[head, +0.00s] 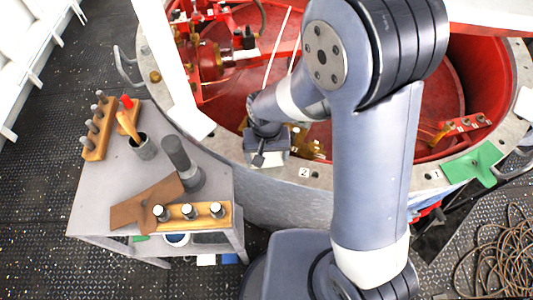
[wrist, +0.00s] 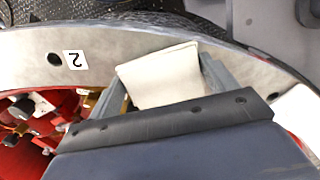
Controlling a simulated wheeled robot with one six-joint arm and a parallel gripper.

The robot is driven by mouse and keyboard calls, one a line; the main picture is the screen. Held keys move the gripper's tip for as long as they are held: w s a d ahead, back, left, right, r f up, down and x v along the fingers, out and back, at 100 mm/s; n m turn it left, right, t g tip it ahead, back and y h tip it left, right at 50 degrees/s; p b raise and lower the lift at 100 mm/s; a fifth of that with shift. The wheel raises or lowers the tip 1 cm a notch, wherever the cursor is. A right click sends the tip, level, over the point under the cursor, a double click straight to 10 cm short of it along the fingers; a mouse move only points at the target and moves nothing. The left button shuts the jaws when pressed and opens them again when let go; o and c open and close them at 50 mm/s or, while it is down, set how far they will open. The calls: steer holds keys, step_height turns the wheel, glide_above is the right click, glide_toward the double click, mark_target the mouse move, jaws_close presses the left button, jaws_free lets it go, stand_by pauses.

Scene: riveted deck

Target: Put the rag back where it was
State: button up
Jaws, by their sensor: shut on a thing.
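A cream, flat, folded-looking rag (wrist: 160,75) shows between the two grey fingers of my gripper (wrist: 165,88) in the wrist view. My gripper is shut on it. In the head view my gripper (head: 264,156) is at the near left rim (head: 330,178) of the big round red-lined vessel, just left of the number 2 label (head: 304,172). Whether the rag touches the rim I cannot tell. A green cloth (head: 474,164) lies spread over the rim at the right, beside the number 1 label (head: 436,174).
A grey side table (head: 100,195) at the left holds a wooden peg block (head: 97,135), a cup with a brush (head: 144,147), a dark cylinder (head: 180,158), a brown cloth-like piece (head: 145,200) and a second block (head: 218,217). A coiled hose (head: 505,255) lies at lower right.

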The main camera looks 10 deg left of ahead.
mark_target(267, 156)
steer(key=shift+f, duration=0.3)
steer(key=shift+f, duration=0.15)
steer(key=o, duration=1)
steer(key=shift+c, duration=0.2)
step_height(267, 156, up, 12)
steer(key=shift+r, duration=0.2)
